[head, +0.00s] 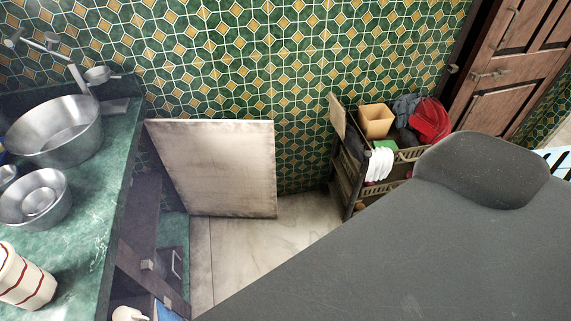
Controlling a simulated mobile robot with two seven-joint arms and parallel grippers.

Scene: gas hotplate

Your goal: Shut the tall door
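A dark brown wooden door (505,85) with raised panels and a metal handle stands at the upper right, partly cut off by the frame. A worn whitish panel (215,165) stands out from the end of the counter at the left, in front of the tiled wall; it looks like an open cabinet door. I cannot tell which of the two is the tall door. The panel's lower edge is just above the pale floor. Neither of my grippers shows. A large dark grey part, apparently my own arm, covers the lower right and hides what is behind it.
A green counter (95,235) at the left holds metal bowls (88,115) and a striped cup (22,280). Below it is a dark open cabinet (140,220). A cart (345,180) with cloths and boxes stands by the wall. Bare floor (290,225) lies between panel and cart.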

